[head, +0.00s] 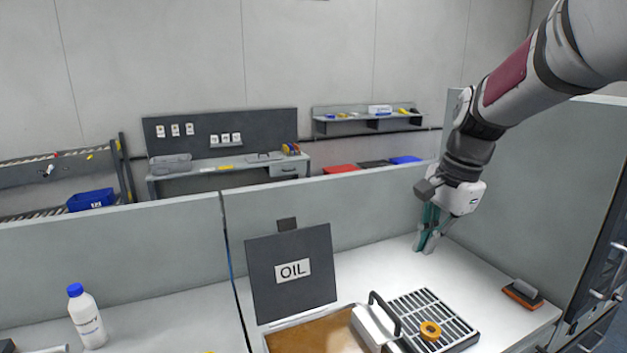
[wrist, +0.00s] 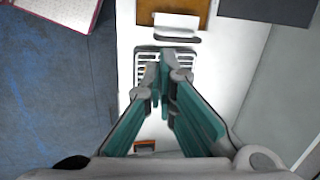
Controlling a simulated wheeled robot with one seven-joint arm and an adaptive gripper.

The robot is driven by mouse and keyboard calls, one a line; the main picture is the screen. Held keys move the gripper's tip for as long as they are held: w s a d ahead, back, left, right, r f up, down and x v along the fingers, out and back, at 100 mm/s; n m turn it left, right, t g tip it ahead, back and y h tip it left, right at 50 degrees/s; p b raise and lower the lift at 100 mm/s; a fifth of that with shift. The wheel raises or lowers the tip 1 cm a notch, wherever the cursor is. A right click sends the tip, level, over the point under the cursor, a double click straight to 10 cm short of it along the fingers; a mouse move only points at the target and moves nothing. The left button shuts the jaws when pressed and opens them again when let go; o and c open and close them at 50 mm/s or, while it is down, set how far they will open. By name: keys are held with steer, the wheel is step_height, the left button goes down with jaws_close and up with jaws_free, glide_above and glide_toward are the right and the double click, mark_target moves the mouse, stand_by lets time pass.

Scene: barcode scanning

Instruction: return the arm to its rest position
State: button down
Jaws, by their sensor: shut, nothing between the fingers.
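My gripper (head: 428,241) hangs from my arm on the right side of the head view, fingers pointing down above the white worktop (head: 394,267). In the wrist view its teal-sided fingers (wrist: 163,84) come together at the tips with nothing between them. It is over the bench, behind and above the slatted grate (head: 411,304) in the head view. It appears apart from everything on the bench.
An oil box (head: 291,270) with its lid raised stands left of the grate. A handled metal thing (head: 373,322) and an orange ring (head: 430,330) lie by it. An orange-and-dark block (head: 523,293) lies right. Partition panels (head: 325,203) stand behind. A white bottle (head: 87,318) stands left.

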steer(key=s+a+r+n+t+h, duration=0.1)
steer(key=s+n+t, duration=0.1)
steer(key=s+n, duration=0.4)
steer(key=s+a+r+n+t, duration=0.1)
steer(key=s+n, duration=0.5)
steer(key=s, duration=1)
steer(key=shift+a+r+n+t+h, duration=0.2)
steer(key=shift+r+n+t+h, duration=0.1)
steer(key=shift+r+t+h, duration=0.15)
steer(key=shift+s+f, duration=0.1)
steer(key=shift+s+r, duration=0.35)
steer(key=shift+s, duration=0.3)
